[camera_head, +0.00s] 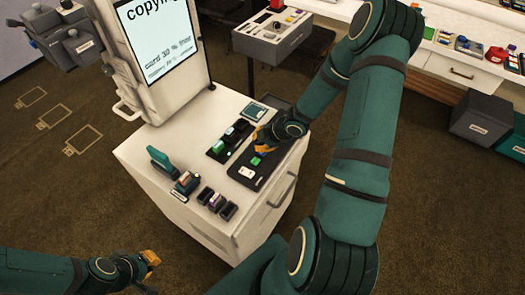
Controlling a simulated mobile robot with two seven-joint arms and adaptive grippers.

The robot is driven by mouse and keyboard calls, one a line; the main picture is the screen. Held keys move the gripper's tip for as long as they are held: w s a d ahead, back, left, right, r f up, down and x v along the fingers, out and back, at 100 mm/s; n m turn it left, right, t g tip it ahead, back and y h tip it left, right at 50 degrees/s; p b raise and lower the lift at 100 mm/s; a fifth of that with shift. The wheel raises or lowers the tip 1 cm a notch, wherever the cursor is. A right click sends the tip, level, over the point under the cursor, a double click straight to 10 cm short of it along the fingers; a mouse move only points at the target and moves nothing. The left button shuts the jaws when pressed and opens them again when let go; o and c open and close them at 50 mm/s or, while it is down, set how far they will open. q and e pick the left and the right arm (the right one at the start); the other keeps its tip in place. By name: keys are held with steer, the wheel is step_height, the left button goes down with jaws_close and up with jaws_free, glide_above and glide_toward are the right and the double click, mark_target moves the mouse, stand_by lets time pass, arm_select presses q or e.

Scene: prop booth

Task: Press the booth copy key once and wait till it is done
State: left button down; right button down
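The booth is a white cabinet (150,150) with an upright screen (158,45) that reads "copying" and "card 30 % free". A dark key panel (272,170) lies on its top, with a green key (256,161) and a white key (247,172) showing. Which key is the copy key is too small to read. My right gripper (262,146) is low over the panel, close by the green key; I cannot tell whether it touches a key. Its fingers are too small to judge. My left gripper (150,273) is open and empty over the floor at the lower left.
A dark card reader tray (222,146) with a green card sits beside the panel. A teal holder (160,160) and several small card blocks (207,195) stand near the front edge. A grey control box (272,32) and white counter (455,70) are behind.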

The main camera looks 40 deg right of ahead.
steer(key=shift+r, duration=0.1)
step_height(320, 180, up, 5)
steer(key=p, duration=0.5)
stand_by(0.7)
